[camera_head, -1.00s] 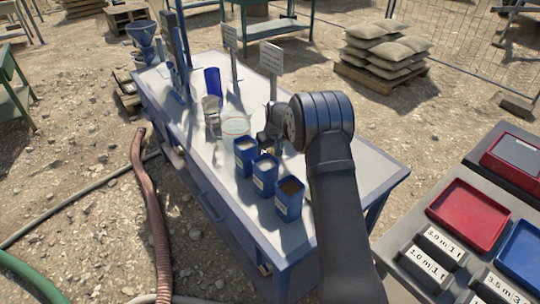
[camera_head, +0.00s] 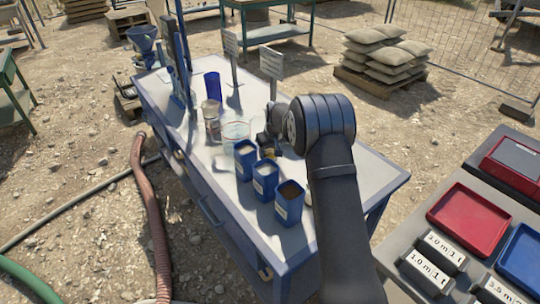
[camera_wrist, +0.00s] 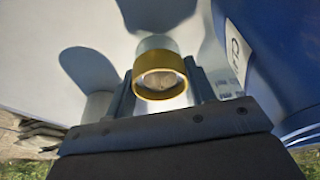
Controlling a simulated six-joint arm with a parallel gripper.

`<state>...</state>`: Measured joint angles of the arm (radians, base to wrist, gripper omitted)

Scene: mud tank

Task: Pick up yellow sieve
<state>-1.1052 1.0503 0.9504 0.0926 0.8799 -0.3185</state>
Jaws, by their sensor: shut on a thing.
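The yellow sieve (camera_wrist: 159,62) shows in the wrist view as a short cylinder with a yellow rim and a pale grey end. It sits between the two fingers of my gripper (camera_wrist: 161,88), which is shut on it. In the head view my gripper (camera_head: 268,142) is over the blue-grey bench, behind the row of blue containers. Only a small yellow patch of the sieve shows there, and my arm covers part of that area. I cannot tell from the head view how far the sieve is from the bench top.
Blue containers (camera_head: 265,180) stand in a row just in front of my gripper. A clear beaker (camera_head: 235,132), a glass jar (camera_head: 212,120) and a dark blue cup (camera_head: 212,86) stand to the left. Small sign posts (camera_head: 271,62) rise behind. Bare bench (camera_head: 375,175) lies to the right.

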